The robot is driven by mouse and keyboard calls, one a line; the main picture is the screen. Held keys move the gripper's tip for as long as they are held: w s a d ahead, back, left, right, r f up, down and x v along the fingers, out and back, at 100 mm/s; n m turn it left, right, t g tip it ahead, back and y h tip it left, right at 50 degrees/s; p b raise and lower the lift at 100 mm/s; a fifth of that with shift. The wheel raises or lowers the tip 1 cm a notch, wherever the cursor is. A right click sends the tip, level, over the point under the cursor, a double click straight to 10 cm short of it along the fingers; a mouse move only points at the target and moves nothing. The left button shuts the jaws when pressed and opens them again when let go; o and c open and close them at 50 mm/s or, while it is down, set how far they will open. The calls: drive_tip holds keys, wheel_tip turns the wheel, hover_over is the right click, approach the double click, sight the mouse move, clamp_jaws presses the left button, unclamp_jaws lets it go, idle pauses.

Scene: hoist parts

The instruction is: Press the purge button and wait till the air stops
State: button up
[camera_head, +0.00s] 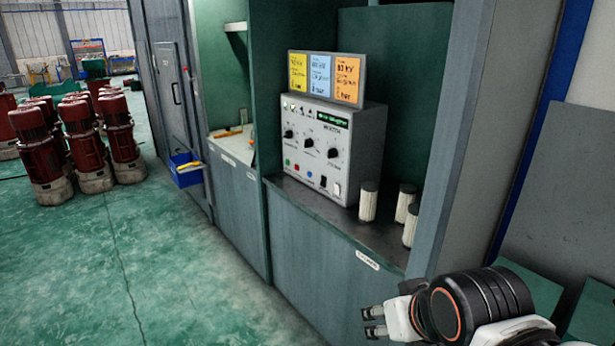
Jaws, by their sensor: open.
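A grey control box (322,150) stands on the worktop inside the green cabinet. Its front has several dark knobs, a small green display and a row of small coloured buttons (296,168) low on the left. A white switch (337,189) sits low on the right of its front. The labels are too small to read, so I cannot tell which button is the purge button. My gripper (369,322) is at the lower right, in front of the cabinet and apart from the box. Its fingers are open, with nothing seen between them.
Several pale cylinders (368,200) stand on the worktop (340,219) right of the box. Coloured cards (325,77) stand on top of it. A blue bin (186,169) hangs at the cabinet's left. Red motors (80,140) stand further left. The green floor (130,265) before the cabinet is clear.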

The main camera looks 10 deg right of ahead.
clamp_jaws()
idle(1.3)
